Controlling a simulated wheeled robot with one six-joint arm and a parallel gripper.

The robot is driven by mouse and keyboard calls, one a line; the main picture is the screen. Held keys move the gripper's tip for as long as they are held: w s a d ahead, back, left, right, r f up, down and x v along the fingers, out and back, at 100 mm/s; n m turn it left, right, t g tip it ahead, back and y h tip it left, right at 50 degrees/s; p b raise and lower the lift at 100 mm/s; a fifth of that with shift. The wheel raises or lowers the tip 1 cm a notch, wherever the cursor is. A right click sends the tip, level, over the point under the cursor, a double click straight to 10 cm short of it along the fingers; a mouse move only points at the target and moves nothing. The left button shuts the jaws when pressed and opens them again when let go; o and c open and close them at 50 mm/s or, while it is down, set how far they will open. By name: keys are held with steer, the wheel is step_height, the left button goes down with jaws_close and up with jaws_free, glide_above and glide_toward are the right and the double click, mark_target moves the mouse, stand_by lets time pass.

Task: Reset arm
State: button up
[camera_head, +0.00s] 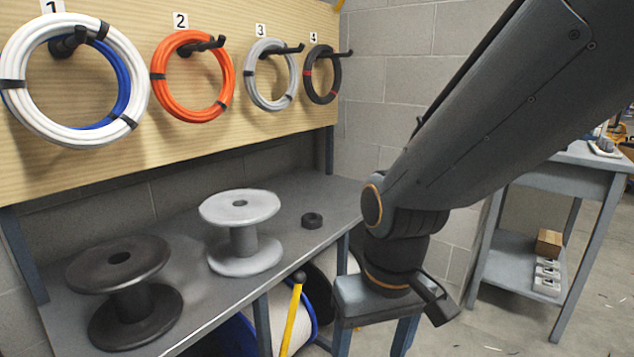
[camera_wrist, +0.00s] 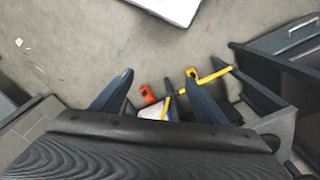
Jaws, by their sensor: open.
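My gripper (camera_head: 373,340) hangs below my arm in the middle right of the head view, pointing down in front of the bench's right end. Its two fingers stand apart with nothing between them, and their tips are cut off by the lower edge. In the wrist view the fingers of my gripper (camera_wrist: 159,75) also stand apart, over the floor. My arm reaches in from the upper right and is bent at the wrist joint.
A grey bench (camera_head: 205,290) carries a black spool (camera_head: 120,275), a pale spool (camera_head: 240,215) and a small black ring (camera_head: 312,220). Coils hang on numbered hooks above, including an orange coil (camera_head: 160,90). A yellow bar (camera_head: 291,318) stands close left of my gripper. A side table (camera_head: 580,160) stands right.

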steer(key=s+d+r+m+p, duration=0.2)
steer(key=d+r+m+p, duration=0.1)
steer(key=d+r+p, duration=0.8)
step_height(320, 180, up, 3)
steer(key=p, duration=0.6)
steer(key=shift+s+d+r+h, duration=0.15)
steer(key=shift+s+d+h, duration=0.05)
steer(key=shift+h, duration=0.2)
